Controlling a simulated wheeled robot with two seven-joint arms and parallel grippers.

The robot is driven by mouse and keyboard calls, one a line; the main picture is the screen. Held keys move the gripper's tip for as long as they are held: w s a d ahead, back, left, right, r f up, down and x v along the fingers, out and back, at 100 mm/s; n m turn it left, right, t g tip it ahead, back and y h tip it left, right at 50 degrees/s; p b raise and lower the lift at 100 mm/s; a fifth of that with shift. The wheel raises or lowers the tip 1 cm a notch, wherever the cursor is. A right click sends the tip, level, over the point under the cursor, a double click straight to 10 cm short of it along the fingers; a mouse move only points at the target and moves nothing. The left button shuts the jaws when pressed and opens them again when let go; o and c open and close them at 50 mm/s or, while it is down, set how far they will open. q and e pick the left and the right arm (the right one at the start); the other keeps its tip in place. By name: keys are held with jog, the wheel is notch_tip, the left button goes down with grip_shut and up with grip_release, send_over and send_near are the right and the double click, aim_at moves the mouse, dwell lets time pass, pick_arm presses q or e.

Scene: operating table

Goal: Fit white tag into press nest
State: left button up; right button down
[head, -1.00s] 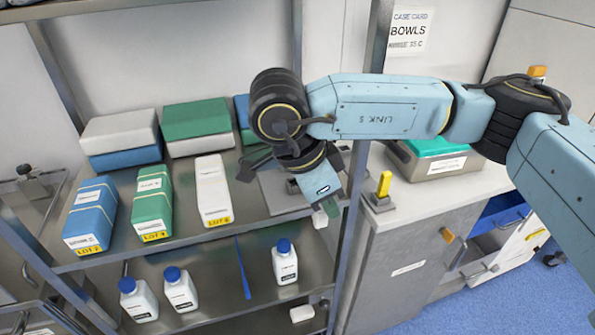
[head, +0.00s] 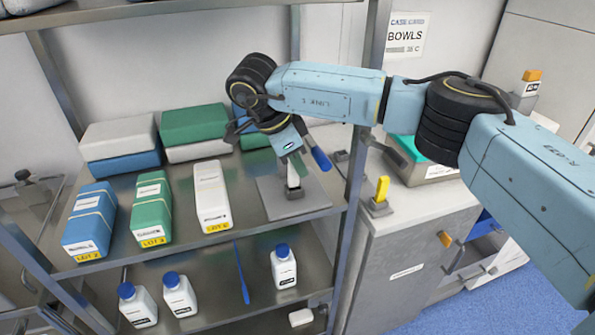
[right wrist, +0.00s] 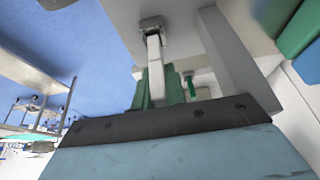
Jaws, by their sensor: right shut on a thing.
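My right gripper (head: 293,160) points down over the shelf's right end and is shut on the white tag (head: 294,176). The tag hangs below the fingers, roughly upright. Its lower end meets the small grey press nest (head: 295,193), which stands on a grey base plate. In the right wrist view the white tag (right wrist: 154,52) runs from between the green fingers (right wrist: 156,82) to the grey nest (right wrist: 151,24). I cannot tell how deep the tag's end sits in it. My left gripper is not in view.
A blue-handled lever (head: 320,158) stands right of the gripper, close to the rack's upright post (head: 359,150). Blue, green and white boxes (head: 212,195) fill the shelf to the left. A yellow-handled fixture (head: 382,188) stands on the cabinet at right. White bottles (head: 284,268) stand below.

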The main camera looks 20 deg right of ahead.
notch_tip(320, 180, down, 3)
jog(key=shift+r, duration=0.2)
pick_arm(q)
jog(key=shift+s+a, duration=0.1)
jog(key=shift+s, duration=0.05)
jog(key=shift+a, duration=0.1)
pick_arm(e)
jog(key=shift+f, duration=0.1)
jog(key=c, duration=1.4)
grip_release()
jog(key=shift+c, duration=0.2)
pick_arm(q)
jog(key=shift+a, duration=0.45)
